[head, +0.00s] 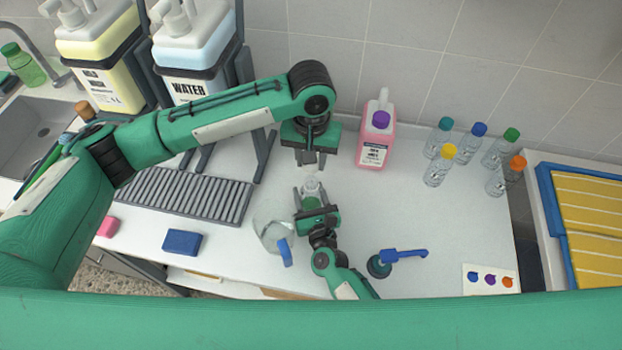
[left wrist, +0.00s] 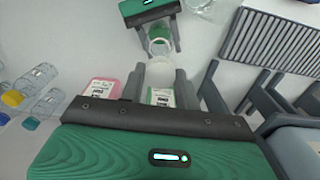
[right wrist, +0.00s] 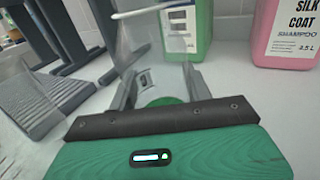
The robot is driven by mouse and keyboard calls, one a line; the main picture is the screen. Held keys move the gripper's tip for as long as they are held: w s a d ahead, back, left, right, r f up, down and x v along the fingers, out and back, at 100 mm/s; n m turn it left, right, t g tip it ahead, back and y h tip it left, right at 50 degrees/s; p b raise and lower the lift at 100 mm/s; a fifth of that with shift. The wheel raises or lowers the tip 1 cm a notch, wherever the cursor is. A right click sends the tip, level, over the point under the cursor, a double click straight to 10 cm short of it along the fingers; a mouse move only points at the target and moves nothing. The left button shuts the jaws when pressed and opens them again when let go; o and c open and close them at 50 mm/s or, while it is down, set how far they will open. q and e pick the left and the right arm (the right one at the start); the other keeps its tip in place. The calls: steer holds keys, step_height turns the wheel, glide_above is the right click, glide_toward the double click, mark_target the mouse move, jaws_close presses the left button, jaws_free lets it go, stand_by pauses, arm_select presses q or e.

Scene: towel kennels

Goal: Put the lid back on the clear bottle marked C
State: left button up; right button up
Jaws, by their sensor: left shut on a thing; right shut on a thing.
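A clear jug (head: 268,228) with a blue handle stands left of my right gripper. A pink shampoo container (head: 376,145) and a green one (right wrist: 201,45) stand behind. Several colour-capped bottles (head: 438,165) stand at the back right. A blue-handled tool (head: 403,255) lies right.

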mark_target(311, 181)
arm_select(q)
steer(key=shift+f, duration=1.85)
steer(key=shift+f, duration=0.1)
steer(key=shift+f, duration=0.8)
steer(key=shift+f, duration=0.55)
